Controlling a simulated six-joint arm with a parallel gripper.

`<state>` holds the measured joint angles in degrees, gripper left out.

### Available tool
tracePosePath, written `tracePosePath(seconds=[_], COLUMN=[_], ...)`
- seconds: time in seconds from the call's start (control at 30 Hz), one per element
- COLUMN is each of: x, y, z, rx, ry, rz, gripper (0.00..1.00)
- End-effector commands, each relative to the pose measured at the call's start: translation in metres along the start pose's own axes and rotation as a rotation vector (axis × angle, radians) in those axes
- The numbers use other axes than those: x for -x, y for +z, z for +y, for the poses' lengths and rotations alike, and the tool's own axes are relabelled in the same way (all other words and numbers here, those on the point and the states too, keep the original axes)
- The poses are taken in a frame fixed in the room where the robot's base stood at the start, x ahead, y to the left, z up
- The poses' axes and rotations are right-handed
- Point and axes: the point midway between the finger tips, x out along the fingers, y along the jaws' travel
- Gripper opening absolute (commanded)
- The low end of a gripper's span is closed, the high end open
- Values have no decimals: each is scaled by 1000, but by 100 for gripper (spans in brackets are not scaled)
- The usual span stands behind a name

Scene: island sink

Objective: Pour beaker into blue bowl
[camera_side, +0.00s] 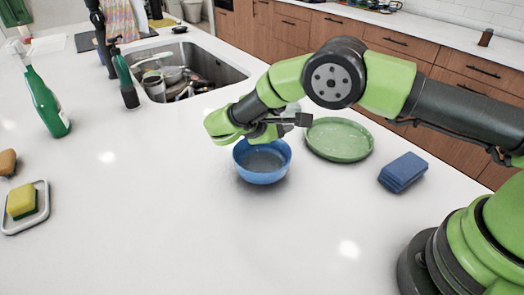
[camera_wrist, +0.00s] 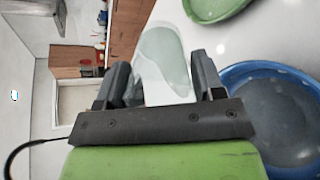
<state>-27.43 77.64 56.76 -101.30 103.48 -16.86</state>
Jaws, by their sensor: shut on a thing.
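The blue bowl (camera_side: 262,176) stands upright on the white counter; it also fills the right side of the wrist view (camera_wrist: 235,75). My gripper (camera_side: 262,130) is over the bowl's back rim in the side view. In the wrist view, my gripper (camera_wrist: 162,84) is shut on a clear, pale beaker (camera_wrist: 164,58) between its two dark fingers. The wrist view is rolled sideways, with the bowl to the right of the beaker. In the side view the beaker is mostly hidden by my wrist. I cannot tell how much liquid is in the beaker or bowl.
A green plate (camera_side: 338,142) lies right of the bowl, with a blue sponge stack (camera_side: 403,172) beyond it. A sink (camera_side: 190,75) with dishes is behind. A green spray bottle (camera_side: 46,105) and a sponge dish (camera_side: 25,222) are left. The front counter is clear.

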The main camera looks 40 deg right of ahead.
Motion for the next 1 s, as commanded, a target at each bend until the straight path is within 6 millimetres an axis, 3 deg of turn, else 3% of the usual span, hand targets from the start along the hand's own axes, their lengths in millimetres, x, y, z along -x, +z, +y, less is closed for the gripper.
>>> tracePosePath(seconds=[1.0], x=[12], y=[-7], z=[-12], rx=[0], ry=[110], rz=[-62], gripper=[38])
